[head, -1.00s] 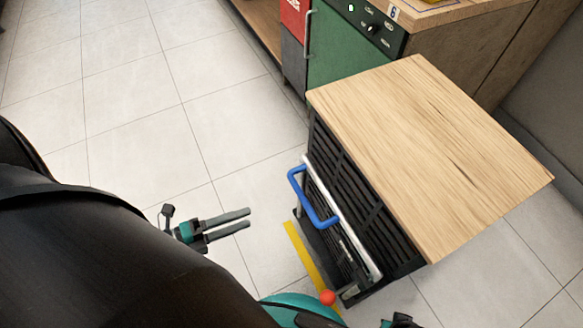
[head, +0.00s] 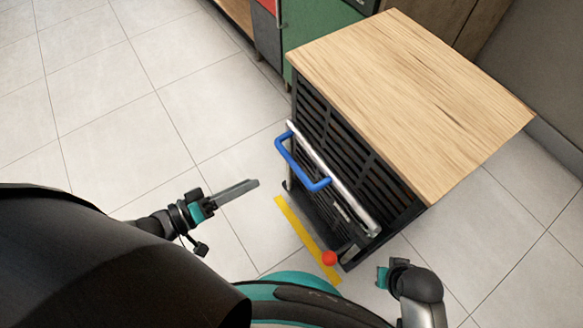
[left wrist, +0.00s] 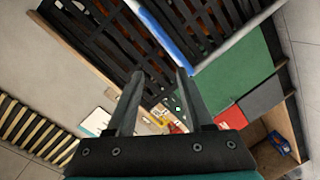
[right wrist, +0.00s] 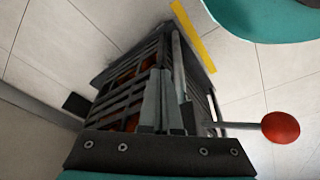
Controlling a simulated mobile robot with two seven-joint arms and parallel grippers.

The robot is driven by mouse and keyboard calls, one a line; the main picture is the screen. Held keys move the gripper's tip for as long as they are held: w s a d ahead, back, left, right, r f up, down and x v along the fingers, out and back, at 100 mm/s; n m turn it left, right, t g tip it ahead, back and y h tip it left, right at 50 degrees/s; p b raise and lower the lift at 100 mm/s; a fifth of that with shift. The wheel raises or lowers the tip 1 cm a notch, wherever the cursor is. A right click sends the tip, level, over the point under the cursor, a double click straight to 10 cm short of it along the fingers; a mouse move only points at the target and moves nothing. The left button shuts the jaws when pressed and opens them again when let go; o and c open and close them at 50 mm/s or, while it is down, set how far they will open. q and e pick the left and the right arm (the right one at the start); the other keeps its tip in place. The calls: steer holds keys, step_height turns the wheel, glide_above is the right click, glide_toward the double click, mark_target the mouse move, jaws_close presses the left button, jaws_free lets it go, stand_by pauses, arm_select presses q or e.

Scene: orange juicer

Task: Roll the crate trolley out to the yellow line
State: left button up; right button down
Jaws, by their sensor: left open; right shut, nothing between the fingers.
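The crate trolley (head: 350,160) is a stack of black slatted crates under a wooden top. A blue handle (head: 303,168) sits on a silver bar on its front. The yellow line (head: 305,236) lies on the floor along the trolley's lower front edge. A red ball knob (head: 329,258) on a rod is at its lower front corner; it also shows in the right wrist view (right wrist: 281,127). My left gripper (head: 248,187) is open and empty, left of the blue handle and apart from it. My right gripper (right wrist: 155,90) is shut and empty, near the trolley's lower corner.
Cabinets with a green front (head: 318,22) stand behind the trolley, and a grey wall (head: 540,60) is at right. The tiled floor (head: 110,110) is clear to the left. My teal base is close below the yellow line.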

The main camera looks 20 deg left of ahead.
mark_target(296, 164)
arm_select(q)
steer(key=shift+w+d+f+n+g+b, duration=0.15)
steer(key=shift+w+d+f+n+b, duration=0.65)
steer(key=shift+w+d+n, duration=0.75)
steer(key=shift+w+d+f+n+g+b, duration=0.1)
steer(key=shift+w+d+f+n+b, duration=0.5)
steer(key=shift+w+d+n+b, duration=0.95)
steer(key=shift+w+d+f+n+g+b, duration=0.15)
steer(key=shift+w+d+f+n+b, duration=0.25)
steer(key=shift+w+d+f, duration=1.2)
arm_select(e)
step_height(296, 164, up, 11)
steer(key=w+t, duration=0.1)
steer(key=shift+w+a+r+t, duration=0.2)
steer(key=shift+w+a+t, duration=0.05)
steer(key=shift+a+t, duration=0.2)
arm_select(q)
steer(key=shift+w+a+r, duration=0.25)
steer(key=shift+w+r, duration=0.1)
steer(key=shift+r, duration=0.1)
steer(key=shift+w+a+r, duration=0.2)
steer(key=shift+w+r, duration=0.1)
steer(key=shift+r, duration=0.15)
jaws_close()
